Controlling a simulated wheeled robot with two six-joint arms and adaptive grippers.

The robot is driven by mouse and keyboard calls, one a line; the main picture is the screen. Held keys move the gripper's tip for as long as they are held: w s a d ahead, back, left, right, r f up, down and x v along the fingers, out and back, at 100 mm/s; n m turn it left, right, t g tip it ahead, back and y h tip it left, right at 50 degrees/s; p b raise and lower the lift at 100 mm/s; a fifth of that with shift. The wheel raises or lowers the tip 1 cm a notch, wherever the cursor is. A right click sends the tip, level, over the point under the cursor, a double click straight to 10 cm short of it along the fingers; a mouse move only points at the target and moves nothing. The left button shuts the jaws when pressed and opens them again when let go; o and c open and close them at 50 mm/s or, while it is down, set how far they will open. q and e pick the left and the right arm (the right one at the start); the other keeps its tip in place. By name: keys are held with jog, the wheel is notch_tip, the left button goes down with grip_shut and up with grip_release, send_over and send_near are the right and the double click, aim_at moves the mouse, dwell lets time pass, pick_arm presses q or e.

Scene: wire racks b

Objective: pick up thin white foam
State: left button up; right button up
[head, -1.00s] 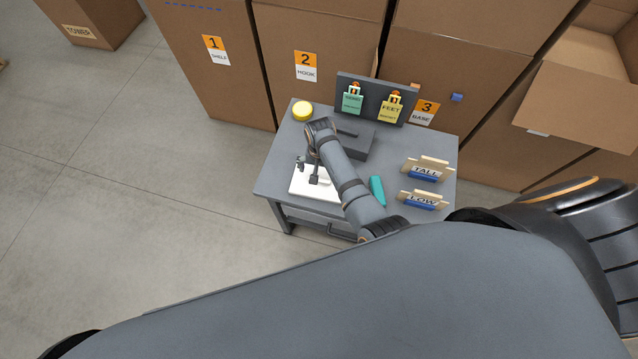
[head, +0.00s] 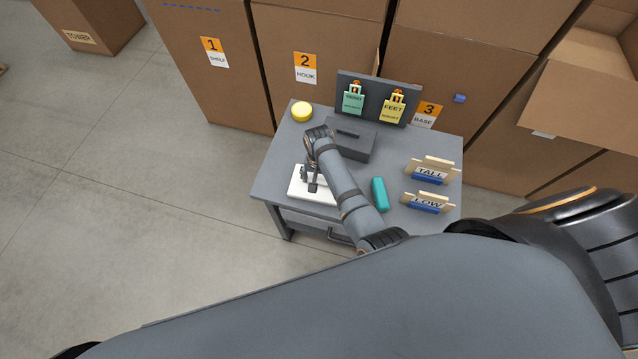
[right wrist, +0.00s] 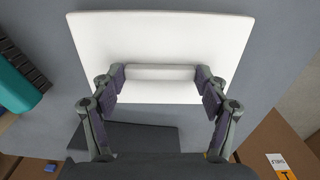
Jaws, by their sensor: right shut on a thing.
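The thin white foam (head: 298,187) is a flat white slab at the front left of the grey table. In the right wrist view the foam (right wrist: 160,35) shows as a broad pale sheet with a narrow raised white bar across it. My right gripper (head: 313,187) points down at the foam. In the right wrist view my right gripper (right wrist: 160,76) has one finger at each end of the bar, shut on it. I cannot tell whether the foam is clear of the table. My left gripper is not in view.
A teal block (head: 379,194) lies right of my arm. TALL (head: 432,172) and LOW (head: 427,202) holders are at the right. Cardboard boxes (head: 315,95) stand behind the table (head: 273,176).

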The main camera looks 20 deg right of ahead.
aim_at(319, 181)
jog(key=shift+r, duration=0.15)
notch_tip(319, 181, up, 4)
jog(key=p, duration=0.4)
jog(key=shift+f, duration=0.25)
jog(key=d+r+p, duration=0.1)
jog(key=p, duration=0.1)
jog(key=s+d+r+p, duration=0.1)
jog(key=r+p, duration=0.1)
jog(key=shift+d, duration=0.1)
jog(key=s+d+r, duration=0.5)
jog(key=d+r, duration=0.1)
jog(key=d, duration=0.4)
jog(key=shift+s+b, duration=0.4)
